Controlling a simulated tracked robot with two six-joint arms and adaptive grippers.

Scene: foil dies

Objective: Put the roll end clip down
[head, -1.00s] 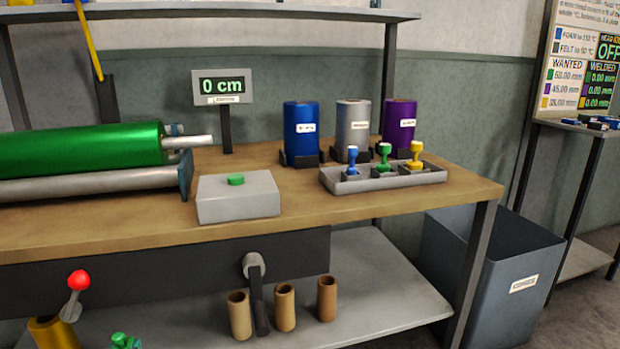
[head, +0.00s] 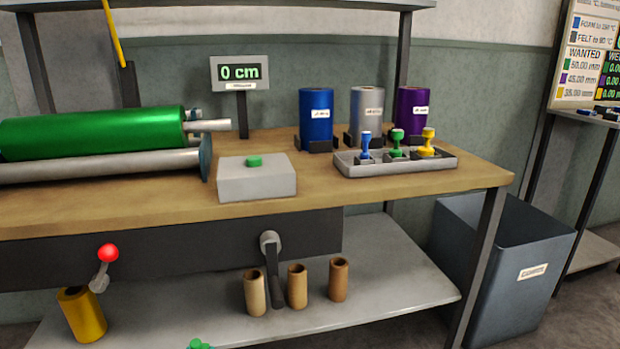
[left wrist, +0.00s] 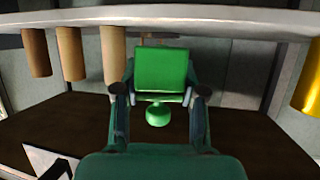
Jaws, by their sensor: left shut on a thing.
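In the left wrist view, my left gripper (left wrist: 160,92) is shut on a bright green block with a round knob, which I take to be the roll end clip (left wrist: 160,68). One finger is on each side of it, and nothing shows under it. At the bottom edge of the head view a small green part (head: 199,345) is cut off by the frame; I cannot tell whether it is the clip or my gripper. A green roll (head: 95,132) lies on the bench at left. My right gripper is not in view.
The wooden bench (head: 300,205) has clear room along its front. On it stand a grey box with a green button (head: 257,180), a stamp tray (head: 350,170) and several rolls. Cardboard cores (head: 297,287) stand on the lower shelf (head: 390,290).

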